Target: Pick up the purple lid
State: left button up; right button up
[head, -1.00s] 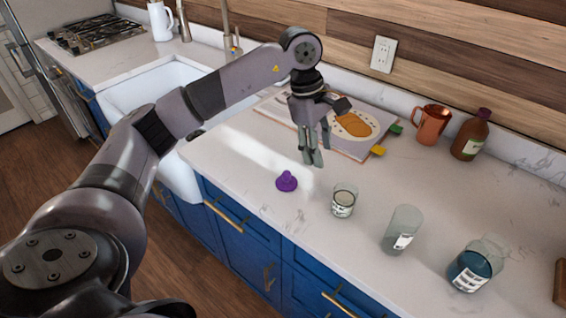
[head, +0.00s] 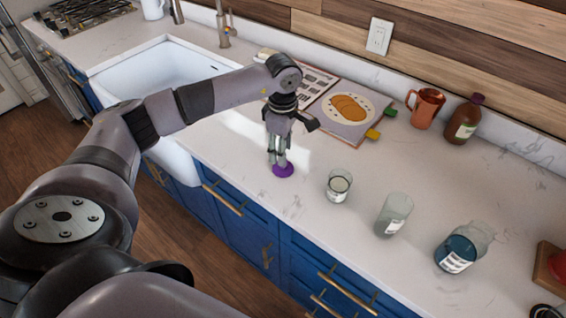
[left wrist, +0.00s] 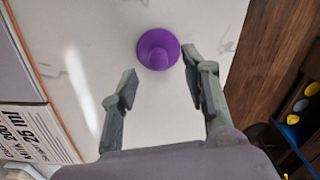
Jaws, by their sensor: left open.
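The purple lid (head: 283,170) lies on the white countertop near its front edge, with its knob facing up. In the left wrist view the lid (left wrist: 158,49) is a round purple disc, just beyond the fingertips and closer to the right-hand finger. My left gripper (head: 279,163) points down right over the lid and partly covers it in the head view. Its fingers (left wrist: 158,75) are apart with nothing between them. I cannot tell whether a finger touches the lid. My right gripper is not in view.
A small glass (head: 338,186), a clear glass (head: 394,215) and a blue-filled glass (head: 461,247) stand to the right of the lid. An open cookbook (head: 345,115) lies behind the gripper. A copper mug (head: 426,108) and brown bottle (head: 464,120) stand by the wall. The sink (head: 150,70) is at left.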

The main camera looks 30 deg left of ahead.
pick_arm(q)
notch_tip(320, 180, down, 5)
jog(key=p, duration=0.3)
jog(key=shift+w+a+r, duration=0.1)
jog(key=shift+a+r, duration=0.05)
jog(key=shift+f, duration=0.35)
jog(key=shift+c, duration=0.3)
jog(key=c, duration=0.9)
grip_shut()
jog(key=shift+r, duration=0.15)
